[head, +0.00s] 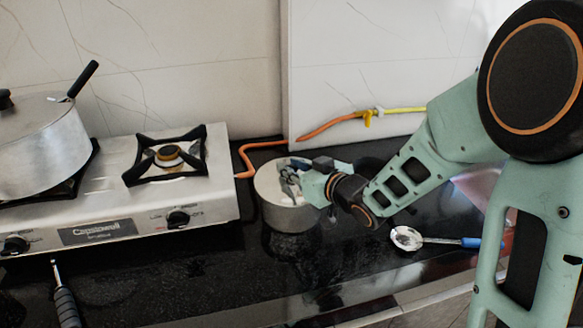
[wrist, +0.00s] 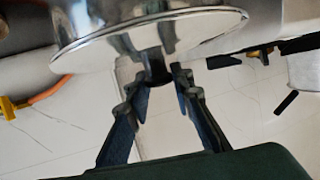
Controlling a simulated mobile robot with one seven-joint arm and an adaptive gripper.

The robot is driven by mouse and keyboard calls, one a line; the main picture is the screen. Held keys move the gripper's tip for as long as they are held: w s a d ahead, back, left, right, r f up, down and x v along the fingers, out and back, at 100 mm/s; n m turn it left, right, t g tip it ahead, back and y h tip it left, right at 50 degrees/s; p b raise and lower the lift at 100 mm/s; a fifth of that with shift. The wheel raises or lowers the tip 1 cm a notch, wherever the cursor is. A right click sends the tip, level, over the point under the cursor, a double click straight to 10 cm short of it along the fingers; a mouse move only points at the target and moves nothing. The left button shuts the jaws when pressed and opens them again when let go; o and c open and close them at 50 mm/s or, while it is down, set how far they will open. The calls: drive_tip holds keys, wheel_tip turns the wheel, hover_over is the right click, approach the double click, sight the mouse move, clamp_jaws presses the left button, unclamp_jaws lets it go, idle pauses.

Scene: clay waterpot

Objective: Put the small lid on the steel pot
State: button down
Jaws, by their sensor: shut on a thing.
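The steel pot (head: 285,216) stands on the black counter, right of the stove. My gripper (head: 290,182) is directly over the pot's top in the head view and hides part of it. In the wrist view my gripper (wrist: 157,79) is shut on the black knob (wrist: 157,66) of the small lid. The lid (wrist: 205,27) is a shiny round metal disc and looks slightly tilted in that view. Whether it touches the pot's rim or hangs just above it, I cannot tell.
A steel stove (head: 205,205) with a bare burner (head: 169,155) stands left. A larger lidded pot (head: 40,145) sits on it. An orange hose (head: 320,128) runs behind. A ladle (head: 407,238) lies at right, and a black-handled tool (head: 66,306) at front left.

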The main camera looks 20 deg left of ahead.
drive_tip(key=shift+s+f, duration=0.1)
drive_tip(key=shift+f, duration=0.15)
drive_tip(key=c, duration=1.6)
unclamp_jaws()
drive_tip(key=v, duration=1.2)
drive_tip(key=shift+r, duration=0.1)
